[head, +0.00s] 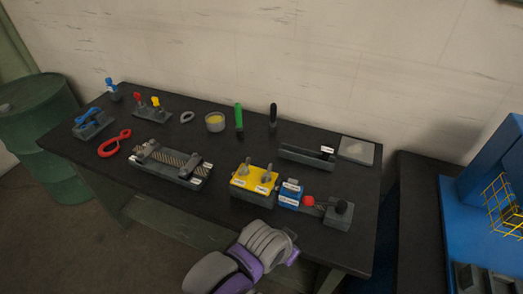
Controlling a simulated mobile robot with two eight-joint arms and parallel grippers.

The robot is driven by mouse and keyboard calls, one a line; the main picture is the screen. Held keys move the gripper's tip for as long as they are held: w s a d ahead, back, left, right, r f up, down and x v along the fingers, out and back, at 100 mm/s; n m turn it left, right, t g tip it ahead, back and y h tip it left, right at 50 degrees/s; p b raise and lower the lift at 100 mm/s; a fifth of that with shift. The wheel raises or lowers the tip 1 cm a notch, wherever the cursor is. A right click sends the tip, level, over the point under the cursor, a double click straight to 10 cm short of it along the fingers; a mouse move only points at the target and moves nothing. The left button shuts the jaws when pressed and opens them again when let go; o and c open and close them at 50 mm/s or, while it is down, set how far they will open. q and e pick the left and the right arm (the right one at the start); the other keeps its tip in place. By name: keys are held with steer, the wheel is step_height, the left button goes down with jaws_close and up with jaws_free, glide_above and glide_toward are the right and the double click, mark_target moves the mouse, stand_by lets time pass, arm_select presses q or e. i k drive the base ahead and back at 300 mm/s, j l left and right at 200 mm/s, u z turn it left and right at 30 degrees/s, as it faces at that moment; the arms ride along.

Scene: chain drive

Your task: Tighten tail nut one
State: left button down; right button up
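I cannot pick out tail nut one for certain, because the labels are too small to read. A yellow-topped block (241,183) with two upright grey posts (268,171) and white labels stands near the table's front edge. To its left, a dark fixture (172,180) carries a length of chain (178,158) and small white labels. Neither gripper's fingers can be made out.
A green barrel (42,125) stands left.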

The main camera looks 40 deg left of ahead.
mark_target(244, 171)
steer(key=k+l+u, duration=0.1)
steer(key=u, duration=1.55)
